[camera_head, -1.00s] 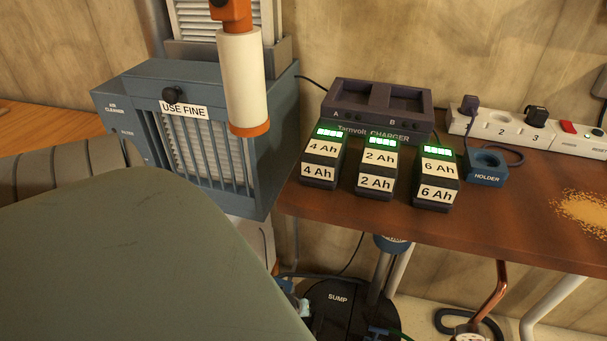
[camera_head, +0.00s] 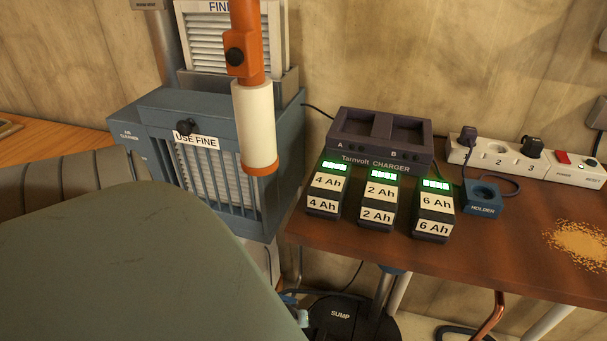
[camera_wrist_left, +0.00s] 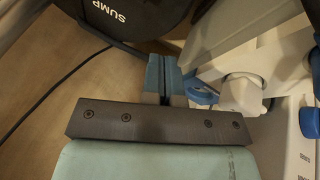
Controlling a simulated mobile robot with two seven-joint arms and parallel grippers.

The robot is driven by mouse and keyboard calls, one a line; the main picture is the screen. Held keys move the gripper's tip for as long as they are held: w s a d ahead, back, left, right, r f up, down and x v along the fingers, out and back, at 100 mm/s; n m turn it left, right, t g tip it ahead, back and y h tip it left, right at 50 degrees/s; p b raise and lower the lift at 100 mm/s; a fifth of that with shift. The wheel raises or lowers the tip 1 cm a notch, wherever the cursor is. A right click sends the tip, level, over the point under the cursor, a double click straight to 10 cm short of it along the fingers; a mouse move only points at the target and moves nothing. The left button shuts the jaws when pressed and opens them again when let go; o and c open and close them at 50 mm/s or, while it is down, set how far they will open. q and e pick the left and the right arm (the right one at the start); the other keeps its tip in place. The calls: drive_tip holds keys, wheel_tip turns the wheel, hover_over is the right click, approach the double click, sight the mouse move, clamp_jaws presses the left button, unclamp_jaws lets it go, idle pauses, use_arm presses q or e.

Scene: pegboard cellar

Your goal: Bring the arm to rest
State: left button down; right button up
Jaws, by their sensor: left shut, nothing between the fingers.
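My left gripper (camera_wrist_left: 164,70) shows in the left wrist view, its two blue-grey fingers together with nothing between them. It points toward the floor area beside the black sump (camera_wrist_left: 125,15). A white and blue structure is close on its right; I cannot tell whether it is my own. In the head view a large grey-green link of my left arm fills the lower left and hides much behind it. My right gripper is in neither view.
The blue air cleaner (camera_head: 255,190) stands beyond my arm. The brown bench (camera_head: 490,250) holds the charger (camera_head: 380,155), three lit batteries, a blue holder (camera_head: 482,203) and a power strip (camera_head: 565,165). The sump (camera_head: 345,315) is below the bench.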

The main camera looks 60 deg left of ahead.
use_arm(q)
drive_tip(key=s+a+r, duration=0.1)
drive_tip(key=s, duration=0.1)
drive_tip(key=s+a+r+p, duration=0.1)
drive_tip(key=s, duration=0.1)
drive_tip(key=s+a+r, duration=0.1)
drive_tip(key=s, duration=0.2)
drive_tip(key=shift+a+p, duration=0.2)
drive_tip(key=shift+p, duration=0.2)
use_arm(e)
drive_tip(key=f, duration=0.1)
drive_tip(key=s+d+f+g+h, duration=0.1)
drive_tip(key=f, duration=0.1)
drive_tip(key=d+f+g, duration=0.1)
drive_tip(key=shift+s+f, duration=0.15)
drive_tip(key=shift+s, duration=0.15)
